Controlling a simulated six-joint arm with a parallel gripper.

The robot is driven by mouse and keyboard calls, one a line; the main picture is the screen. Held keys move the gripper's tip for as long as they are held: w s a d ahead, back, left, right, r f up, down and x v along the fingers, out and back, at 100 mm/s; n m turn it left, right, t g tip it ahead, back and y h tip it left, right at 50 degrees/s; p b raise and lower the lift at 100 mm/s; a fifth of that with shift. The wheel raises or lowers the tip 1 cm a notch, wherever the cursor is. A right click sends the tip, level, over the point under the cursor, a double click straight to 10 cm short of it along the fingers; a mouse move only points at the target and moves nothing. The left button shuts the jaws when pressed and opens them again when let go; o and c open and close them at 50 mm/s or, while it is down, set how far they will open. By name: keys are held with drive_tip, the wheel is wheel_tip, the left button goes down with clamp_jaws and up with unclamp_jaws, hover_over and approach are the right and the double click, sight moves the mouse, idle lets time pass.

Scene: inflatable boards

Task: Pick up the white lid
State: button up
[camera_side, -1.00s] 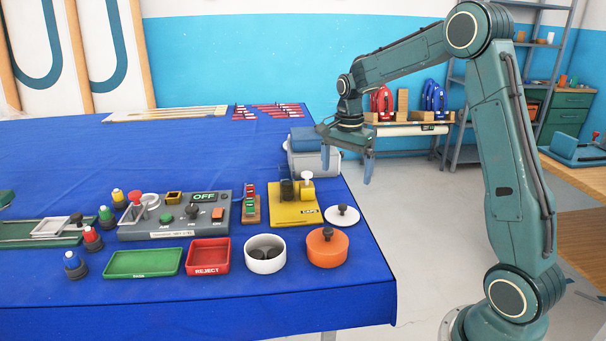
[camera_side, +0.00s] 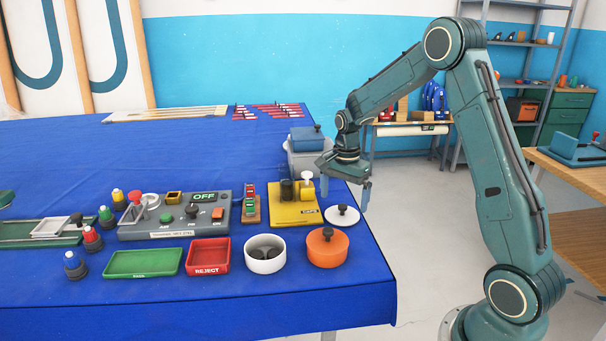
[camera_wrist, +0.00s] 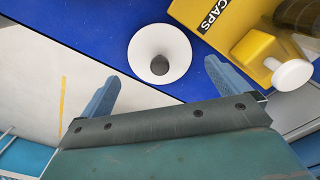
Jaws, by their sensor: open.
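The white lid (camera_side: 335,216) is a round disc with a dark knob, lying on the blue table near its right edge. It also shows in the wrist view (camera_wrist: 172,43), ahead of the fingers and roughly between their lines. My gripper (camera_side: 345,194) is open and empty, above and behind the lid in the side view. In the wrist view its two blue fingers (camera_wrist: 158,84) are spread wide, and the lid's whole face is visible beyond them.
The yellow caps fixture (camera_side: 283,213) with a white-topped post stands just left of the lid. An orange lidded pot (camera_side: 327,254) and a white bowl (camera_side: 264,263) stand in front. A grey box with a blue top (camera_side: 305,139) is behind. The floor lies beyond the table's right edge.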

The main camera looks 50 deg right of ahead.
sight(343, 205)
drive_tip(key=shift+f, duration=1.9)
drive_tip(key=c, duration=0.8)
